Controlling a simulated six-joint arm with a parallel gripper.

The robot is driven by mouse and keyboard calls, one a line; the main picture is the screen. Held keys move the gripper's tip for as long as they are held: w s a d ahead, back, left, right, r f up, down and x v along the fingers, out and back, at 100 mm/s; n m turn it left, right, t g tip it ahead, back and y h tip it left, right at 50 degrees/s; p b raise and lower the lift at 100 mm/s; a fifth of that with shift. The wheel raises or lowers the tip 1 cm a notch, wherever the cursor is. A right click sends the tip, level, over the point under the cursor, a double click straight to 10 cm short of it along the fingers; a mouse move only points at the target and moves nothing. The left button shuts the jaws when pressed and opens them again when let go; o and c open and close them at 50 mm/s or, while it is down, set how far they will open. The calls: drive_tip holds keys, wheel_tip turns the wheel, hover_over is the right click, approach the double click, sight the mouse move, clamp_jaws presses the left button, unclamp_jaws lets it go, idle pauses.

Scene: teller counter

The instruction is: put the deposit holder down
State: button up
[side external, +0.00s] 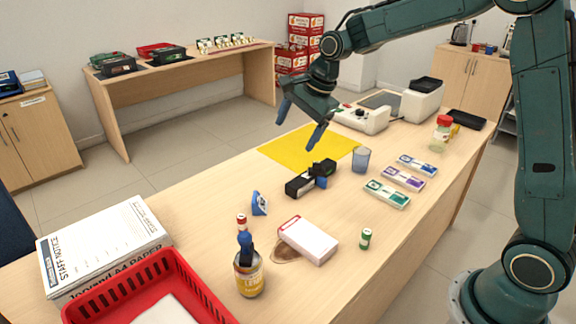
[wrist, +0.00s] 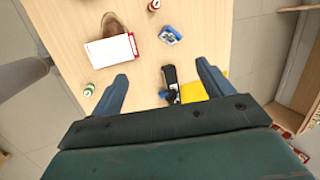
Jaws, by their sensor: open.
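A black block-shaped object with a blue part (side external: 300,186), which I take for the deposit holder, lies on the counter at the near edge of the yellow mat (side external: 290,147). Whether it rests partly on the mat I cannot tell. My gripper (side external: 301,122) is above the mat, up and behind the black object, with its blue fingers apart and nothing between them. In the wrist view my gripper (wrist: 162,71) has its fingers spread wide, and the black object (wrist: 169,76) shows between and below them. The mat (wrist: 192,92) is partly hidden by my gripper.
A clear blue cup (side external: 361,160) and several banded note packs (side external: 385,194) stand right of the black object. A white-and-red box (side external: 308,240), a blue stand (side external: 259,204), a jar (side external: 249,275) and a red basket (side external: 150,290) are nearer. A counting machine (side external: 362,117) is behind.

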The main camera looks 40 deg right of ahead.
drive_tip(key=s+r+n+t+h, duration=0.1)
drive_tip(key=s+r+n, duration=0.35)
drive_tip(key=s, duration=0.45)
drive_tip(key=s+r+n, duration=0.4)
drive_tip(key=s+n, duration=0.1)
drive_tip(key=s, duration=0.3)
drive_tip(key=s+f+n, duration=0.2)
drive_tip(key=s+n, duration=0.5)
drive_tip(key=s, duration=0.8)
drive_tip(key=shift+f+n+t+h, duration=0.25)
drive_tip(key=shift+n+t+h, duration=0.05)
drive_tip(key=shift+n+h, duration=0.1)
